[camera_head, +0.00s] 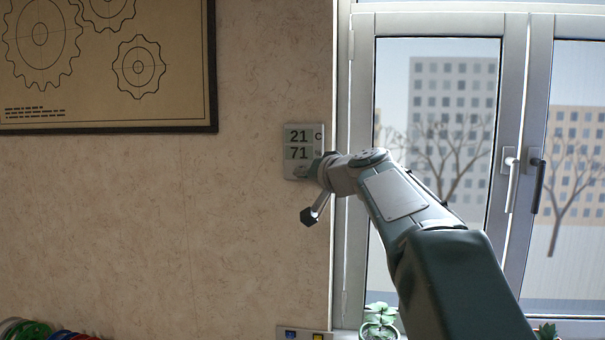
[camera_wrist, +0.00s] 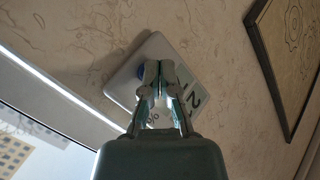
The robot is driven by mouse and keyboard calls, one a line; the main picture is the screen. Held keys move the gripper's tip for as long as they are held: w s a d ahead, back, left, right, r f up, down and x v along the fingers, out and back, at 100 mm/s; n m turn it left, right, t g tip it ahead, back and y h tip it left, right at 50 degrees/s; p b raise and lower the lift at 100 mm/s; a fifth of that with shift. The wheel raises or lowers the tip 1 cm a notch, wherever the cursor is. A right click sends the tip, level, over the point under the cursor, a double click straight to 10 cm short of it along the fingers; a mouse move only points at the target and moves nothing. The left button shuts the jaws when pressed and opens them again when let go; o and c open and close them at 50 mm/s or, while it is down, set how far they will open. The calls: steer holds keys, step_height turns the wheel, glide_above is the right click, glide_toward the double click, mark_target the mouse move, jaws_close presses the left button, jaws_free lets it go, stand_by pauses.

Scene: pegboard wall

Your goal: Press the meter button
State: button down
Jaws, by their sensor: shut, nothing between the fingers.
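The meter (camera_head: 299,142) is a small pale panel on the wall, just left of the window frame. It reads 21 C above 71. My gripper (camera_head: 316,171) is at its lower right part in the head view, and my arm hides that corner. In the wrist view the meter (camera_wrist: 122,91) appears tilted behind the fingers. My gripper (camera_wrist: 158,66) is shut and empty, its fingertips over the meter's face. A bit of dark blue, perhaps the button (camera_wrist: 143,69), shows beside the left fingertip. I cannot tell whether the fingertips touch it.
A framed gear picture (camera_head: 110,125) hangs at upper left. The window (camera_head: 438,200) with its handles (camera_head: 512,180) is on the right. A potted plant (camera_head: 380,318) stands at the bottom, and coloured spools (camera_head: 35,330) lie at lower left. The wall between is clear.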

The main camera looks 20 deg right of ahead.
steer(key=shift+w+a+r, duration=0.1)
steer(key=shift+w, duration=0.2)
steer(key=shift+w, duration=0.1)
stand_by(0.4)
steer(key=shift+s, duration=0.5)
steer(key=shift+a, duration=0.1)
steer(key=s+a, duration=0.3)
steer(key=s, duration=0.2)
steer(key=shift+a, duration=0.2)
stand_by(0.3)
stand_by(0.4)
